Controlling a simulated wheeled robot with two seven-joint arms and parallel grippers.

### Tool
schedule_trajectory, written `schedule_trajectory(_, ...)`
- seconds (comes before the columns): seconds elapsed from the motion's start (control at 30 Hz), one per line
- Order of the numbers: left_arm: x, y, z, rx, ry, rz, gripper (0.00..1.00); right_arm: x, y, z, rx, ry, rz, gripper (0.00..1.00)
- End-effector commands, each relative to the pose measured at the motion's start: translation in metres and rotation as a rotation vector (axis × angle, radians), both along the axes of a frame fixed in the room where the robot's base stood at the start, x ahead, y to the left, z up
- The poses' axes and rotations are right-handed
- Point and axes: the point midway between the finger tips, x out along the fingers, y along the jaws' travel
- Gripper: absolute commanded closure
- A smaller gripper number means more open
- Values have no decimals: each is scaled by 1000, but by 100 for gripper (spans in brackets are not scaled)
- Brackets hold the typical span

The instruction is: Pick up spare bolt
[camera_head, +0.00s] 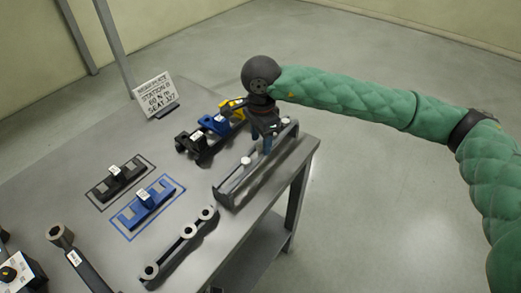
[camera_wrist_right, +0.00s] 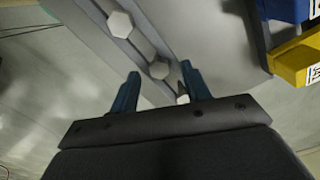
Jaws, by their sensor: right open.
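A long grey rail-like holder (camera_head: 232,192) near the right edge of the table carries pale bolts; one bolt (camera_head: 246,160) and another bolt (camera_head: 285,121) show in the head view. In the right wrist view, two hexagonal bolt heads, one farther off (camera_wrist_right: 119,24) and one nearer (camera_wrist_right: 159,70), sit in the holder (camera_wrist_right: 140,45). My right gripper (camera_head: 262,145) points down over the holder. Its blue fingers (camera_wrist_right: 158,88) are apart and the nearer head shows between them, not visibly gripped. A pale tip (camera_wrist_right: 183,97) shows beside one finger. My left gripper is out of view.
Black, blue and yellow blocks (camera_head: 215,124) stand close left of the right gripper. A sign (camera_head: 154,94) stands at the back. Black (camera_head: 117,178) and blue (camera_head: 147,203) fixtures lie in outlined areas. A bar with rings (camera_head: 181,246) lies near the front edge.

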Motion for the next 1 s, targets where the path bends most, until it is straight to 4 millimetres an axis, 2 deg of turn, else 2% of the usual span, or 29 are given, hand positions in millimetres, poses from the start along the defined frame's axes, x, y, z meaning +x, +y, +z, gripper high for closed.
schedule_trajectory(1.0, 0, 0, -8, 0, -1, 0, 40, 0, 0, -6, 0, -1, 0, 53)
